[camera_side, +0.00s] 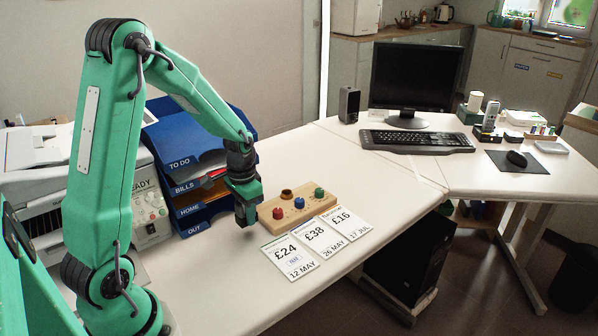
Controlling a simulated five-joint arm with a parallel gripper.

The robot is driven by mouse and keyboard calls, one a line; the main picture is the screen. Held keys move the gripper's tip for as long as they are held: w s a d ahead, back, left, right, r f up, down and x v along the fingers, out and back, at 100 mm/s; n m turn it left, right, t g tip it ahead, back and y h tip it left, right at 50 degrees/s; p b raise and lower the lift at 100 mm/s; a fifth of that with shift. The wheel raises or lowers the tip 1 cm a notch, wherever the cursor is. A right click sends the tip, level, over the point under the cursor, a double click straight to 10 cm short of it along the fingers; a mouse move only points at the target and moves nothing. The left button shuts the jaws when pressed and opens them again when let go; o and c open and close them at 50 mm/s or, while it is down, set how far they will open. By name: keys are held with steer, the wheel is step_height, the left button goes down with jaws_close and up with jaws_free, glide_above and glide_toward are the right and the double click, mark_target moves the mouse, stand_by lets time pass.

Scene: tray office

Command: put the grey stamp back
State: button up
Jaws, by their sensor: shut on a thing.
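My gripper (247,218) points down just left of the wooden stamp stand, above the white desk. It is shut on a small dark thing, which I take to be the grey stamp; the fingers hide most of it. The wooden stand (313,206) holds a red stamp (278,213), a blue stamp (299,203) and a green stamp (319,193). A dark brown round spot (286,193) shows at the back of the stand; I cannot tell whether it is an empty socket.
A blue letter tray stack (186,150) stands close behind my gripper. The desk (385,190) right of the stand is clear.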

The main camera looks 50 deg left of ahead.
steer(key=shift+f, duration=1.9)
steer(key=shift+f, duration=0.1)
steer(key=o, duration=0.8)
step_height(320, 180, up, 12)
steer(key=shift+r, duration=0.1)
